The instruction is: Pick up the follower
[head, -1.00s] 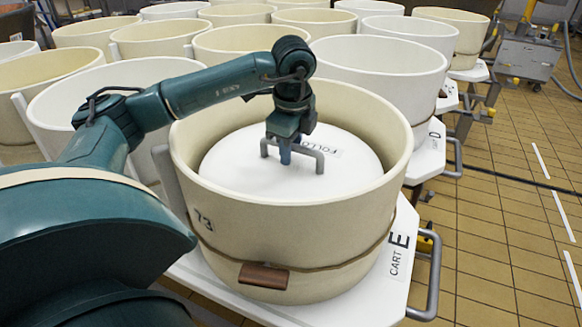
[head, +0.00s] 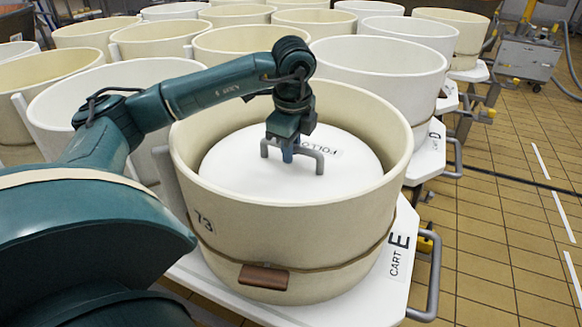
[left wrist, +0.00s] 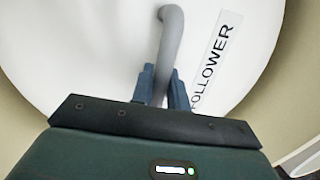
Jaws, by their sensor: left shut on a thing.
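The follower (head: 235,177) is a white round disc with a grey bar handle (head: 312,155), lying inside the cream vat marked 73 (head: 230,225). In the left wrist view, the follower (left wrist: 90,45) carries a label reading FOLLOWER, and its grey handle (left wrist: 168,45) runs between my fingers. My left gripper (head: 287,155) reaches down into the vat from above; in the left wrist view its blue fingers (left wrist: 164,90) are shut on the handle. The follower sits below the vat's rim. What lies under it is hidden. My right gripper is not in view.
The vat stands on a white cart labelled CART E (head: 385,285) with a grey side handle (head: 433,275). Other cream and white vats (head: 385,75) crowd the left and back.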

